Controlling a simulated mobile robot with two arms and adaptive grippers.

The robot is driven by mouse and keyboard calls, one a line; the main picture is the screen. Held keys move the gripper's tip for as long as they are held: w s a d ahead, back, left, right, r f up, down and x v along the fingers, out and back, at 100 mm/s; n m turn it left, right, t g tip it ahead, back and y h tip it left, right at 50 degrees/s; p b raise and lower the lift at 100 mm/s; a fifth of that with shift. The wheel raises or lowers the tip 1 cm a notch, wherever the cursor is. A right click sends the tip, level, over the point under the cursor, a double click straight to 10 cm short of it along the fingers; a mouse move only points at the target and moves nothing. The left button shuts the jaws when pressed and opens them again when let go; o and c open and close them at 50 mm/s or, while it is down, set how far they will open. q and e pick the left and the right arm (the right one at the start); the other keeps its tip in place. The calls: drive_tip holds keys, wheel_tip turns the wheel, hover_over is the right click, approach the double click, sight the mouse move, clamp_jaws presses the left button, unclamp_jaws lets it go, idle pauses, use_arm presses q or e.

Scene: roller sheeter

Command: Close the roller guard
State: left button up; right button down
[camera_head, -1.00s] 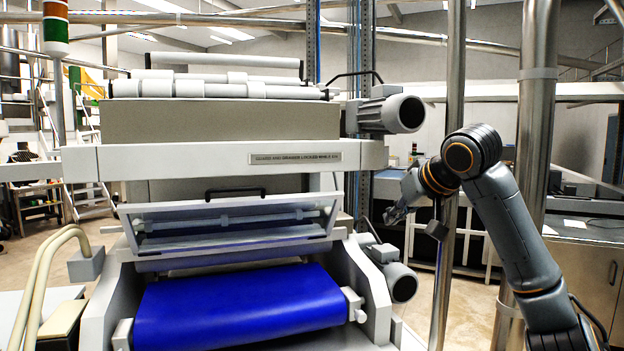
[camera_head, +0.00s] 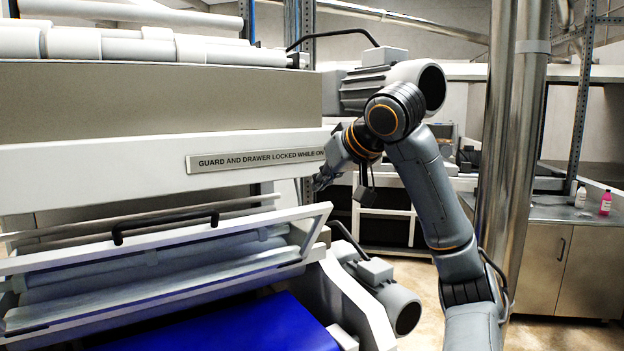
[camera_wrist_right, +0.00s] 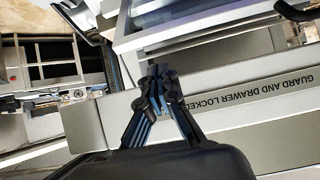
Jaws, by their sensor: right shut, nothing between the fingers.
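The roller guard (camera_head: 150,262) is a white-framed, see-through panel across the front of the machine, with a black bar handle (camera_head: 165,226) on its upper edge. It stands tilted outward, above the blue belt (camera_head: 225,327). In the right wrist view, part of the guard frame (camera_wrist_right: 185,30) shows at the top and the black handle (camera_wrist_right: 296,12) at the upper right corner. My right gripper (camera_head: 320,182) is shut and empty, beside the right end of the labelled beam. It also shows in the right wrist view (camera_wrist_right: 160,72), apart from the handle. My left gripper is not in view.
The white beam (camera_head: 100,170) bears a plate reading "GUARD AND DRAWER LOCKED WHILE ON" (camera_head: 255,159). A motor (camera_head: 395,303) sticks out at the machine's lower right. A steel post (camera_head: 490,150) stands right of my right arm. Bottles (camera_head: 606,202) stand on a cabinet at the far right.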

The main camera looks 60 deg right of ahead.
sight(301, 208)
drive_tip(key=p+x, duration=0.1)
drive_tip(key=x, duration=0.3)
drive_tip(key=p+x, duration=0.1)
drive_tip(key=x, duration=0.3)
drive_tip(key=shift+w, duration=0.45)
drive_tip(key=shift+d, duration=0.1)
drive_tip(key=shift+w+f, duration=0.15)
drive_tip(key=shift+f, duration=0.05)
